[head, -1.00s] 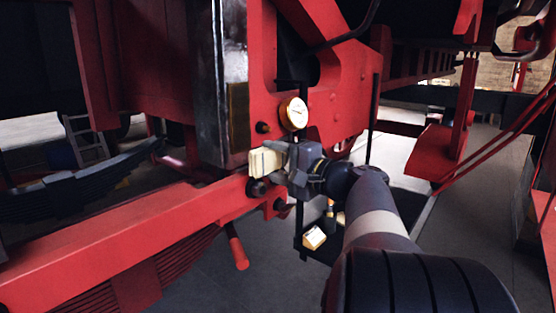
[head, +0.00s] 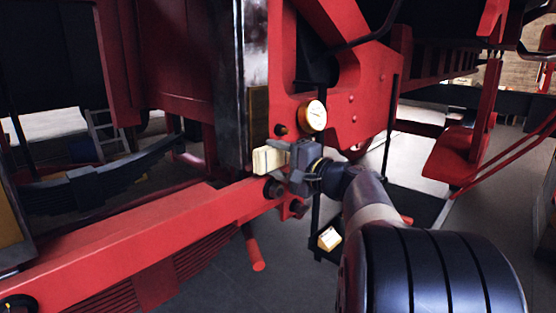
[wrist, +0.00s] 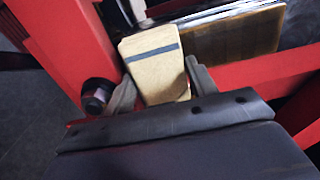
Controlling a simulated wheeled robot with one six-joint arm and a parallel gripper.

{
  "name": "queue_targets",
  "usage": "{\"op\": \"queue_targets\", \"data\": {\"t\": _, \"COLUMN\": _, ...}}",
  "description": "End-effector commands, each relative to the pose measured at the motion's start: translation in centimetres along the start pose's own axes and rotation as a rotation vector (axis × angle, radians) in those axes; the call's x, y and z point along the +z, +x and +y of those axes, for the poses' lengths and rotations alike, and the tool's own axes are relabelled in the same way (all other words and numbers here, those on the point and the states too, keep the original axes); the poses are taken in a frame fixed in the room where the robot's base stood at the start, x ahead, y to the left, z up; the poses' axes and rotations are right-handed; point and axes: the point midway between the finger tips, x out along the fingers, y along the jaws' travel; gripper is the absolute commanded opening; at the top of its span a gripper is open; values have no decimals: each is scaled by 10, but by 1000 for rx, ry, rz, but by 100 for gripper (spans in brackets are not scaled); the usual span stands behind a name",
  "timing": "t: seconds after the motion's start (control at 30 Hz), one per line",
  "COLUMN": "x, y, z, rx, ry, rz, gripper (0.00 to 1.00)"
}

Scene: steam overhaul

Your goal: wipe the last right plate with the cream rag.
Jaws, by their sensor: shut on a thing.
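The cream rag (head: 266,160) is a folded pad held in my gripper (head: 283,158). In the wrist view the rag (wrist: 150,58) shows a grey stripe and sits between the two fingers of my gripper (wrist: 160,86). A brownish plate (head: 259,114) stands on the side of a dark, shiny upright, just above the rag in the head view. In the wrist view this plate (wrist: 235,38) lies beyond the rag and to its right. I cannot tell whether rag and plate touch.
Another tan-faced part (head: 10,225) shows at the left edge.

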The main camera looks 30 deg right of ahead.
Motion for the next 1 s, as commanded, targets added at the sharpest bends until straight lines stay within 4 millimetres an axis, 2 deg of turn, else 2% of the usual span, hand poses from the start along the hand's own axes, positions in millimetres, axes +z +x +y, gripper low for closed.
{"op": "queue_targets", "data": {"t": 1.0, "x": 0, "y": 17, "z": 0, "rx": 0, "ry": 0, "rz": -1, "gripper": 36}}
